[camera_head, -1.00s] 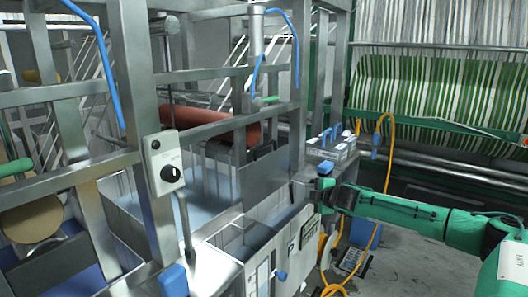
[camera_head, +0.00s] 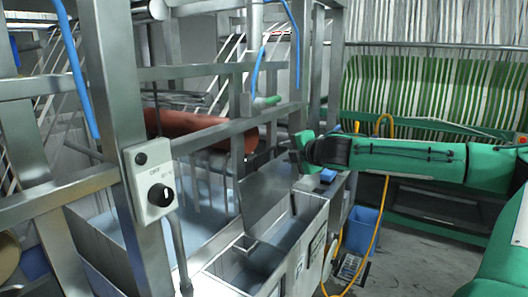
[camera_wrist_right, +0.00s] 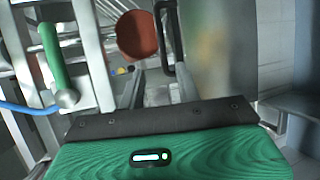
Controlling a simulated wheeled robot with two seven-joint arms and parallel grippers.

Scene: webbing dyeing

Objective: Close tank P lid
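Tank P (camera_head: 318,222) is an open metal tank with a dark interior in the lower middle of the head view. Its lid (camera_head: 266,193), a flat grey metal panel, stands raised at the tank's back side. My right gripper (camera_head: 299,151) is above the lid's upper right corner; its fingertips are hard to make out there. In the right wrist view, the two grey fingers (camera_wrist_right: 160,88) stand apart with nothing clearly between them. A black bar handle (camera_wrist_right: 168,40) shows just beyond them, beside a grey-brown panel (camera_wrist_right: 222,55). My left gripper is not in view.
A metal frame with a control box (camera_head: 152,185) stands at the left, beside a bath of bluish liquid (camera_head: 205,215). A red roller (camera_head: 190,135) lies behind. A blue bin (camera_head: 362,229) and yellow hose (camera_head: 382,205) are right of the tank.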

